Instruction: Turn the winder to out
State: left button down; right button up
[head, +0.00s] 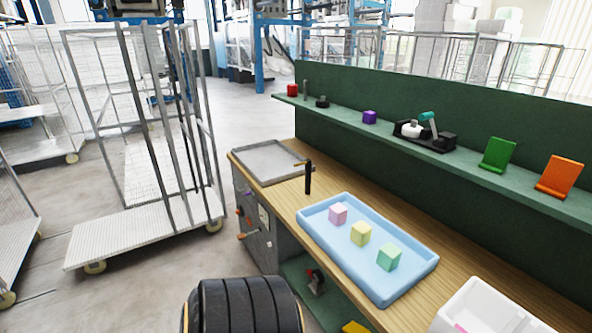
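No part is clearly marked as the winder. Neither of my grippers is in view.
A light blue tray (425,269) holds pink, yellow and green cubes on the wooden counter. A white bin (492,306) stands at the lower right. A green shelf (345,117) behind carries small items.

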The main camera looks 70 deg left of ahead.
aim_at(239, 211)
jog(key=u, duration=2.8)
jog(key=i+j+u, duration=0.1)
jog(key=i+j, duration=0.2)
jog(key=i, duration=0.2)
jog(key=i+j, duration=0.3)
jog(key=i, duration=0.2)
jog(key=i+j+u, duration=0.15)
jog(key=i+j, duration=0.15)
jog(key=i, duration=0.2)
jog(key=i+j, duration=0.2)
jog(key=i, duration=0.35)
jog(key=i+j+u, duration=0.15)
jog(key=i, duration=0.35)
jog(key=i+j, duration=0.25)
jog(key=i, duration=0.3)
jog(key=j+u, duration=0.05)
